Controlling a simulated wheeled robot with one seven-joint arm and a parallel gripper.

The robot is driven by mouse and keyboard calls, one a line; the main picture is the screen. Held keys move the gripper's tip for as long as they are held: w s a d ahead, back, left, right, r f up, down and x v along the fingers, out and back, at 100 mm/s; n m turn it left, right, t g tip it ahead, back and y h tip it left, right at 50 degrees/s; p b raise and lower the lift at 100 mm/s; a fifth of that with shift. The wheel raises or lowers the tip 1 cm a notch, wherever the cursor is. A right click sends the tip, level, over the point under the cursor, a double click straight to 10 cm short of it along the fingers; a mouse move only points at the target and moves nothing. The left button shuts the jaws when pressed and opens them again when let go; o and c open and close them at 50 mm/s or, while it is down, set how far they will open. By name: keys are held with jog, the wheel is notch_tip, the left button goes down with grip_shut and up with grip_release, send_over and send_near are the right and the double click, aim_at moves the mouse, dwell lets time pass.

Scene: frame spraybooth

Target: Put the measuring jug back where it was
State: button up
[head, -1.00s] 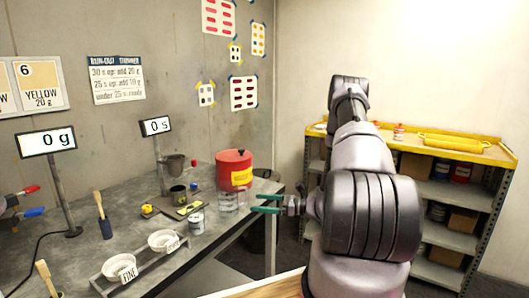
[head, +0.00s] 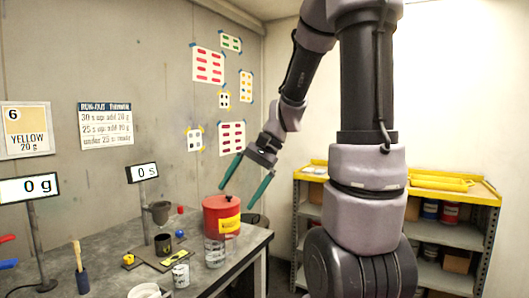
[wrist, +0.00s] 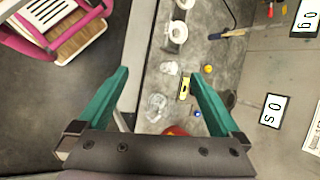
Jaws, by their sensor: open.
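The clear measuring jug (head: 214,252) stands upright on the grey bench in front of the red container (head: 221,208), close to the bench's front edge. It also shows in the wrist view (wrist: 155,107), below and between my fingers. My gripper (head: 243,187) is open and empty, raised in the air above the red container and pointing down. The jug's handle is hard to make out, and I cannot tell whether the jug touches the red container.
A small tin (head: 180,275), a yellow-and-black item (head: 173,257), a dark cup (head: 163,244) and a grey funnel cup (head: 159,212) stand left of the jug. White dishes (wrist: 178,32) sit farther along the bench. A yellow-topped shelf (head: 440,190) stands right. A pink-framed item (wrist: 62,25) is on the floor.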

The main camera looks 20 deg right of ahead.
jog(key=s+d+r+n+t+h, duration=0.3)
jog(key=s+r+t, duration=0.3)
jog(key=s+r, duration=0.3)
jog(key=shift+r+n+t+h, duration=0.4)
jog(key=shift+r+n+h, duration=0.1)
jog(key=shift+r+h, duration=0.45)
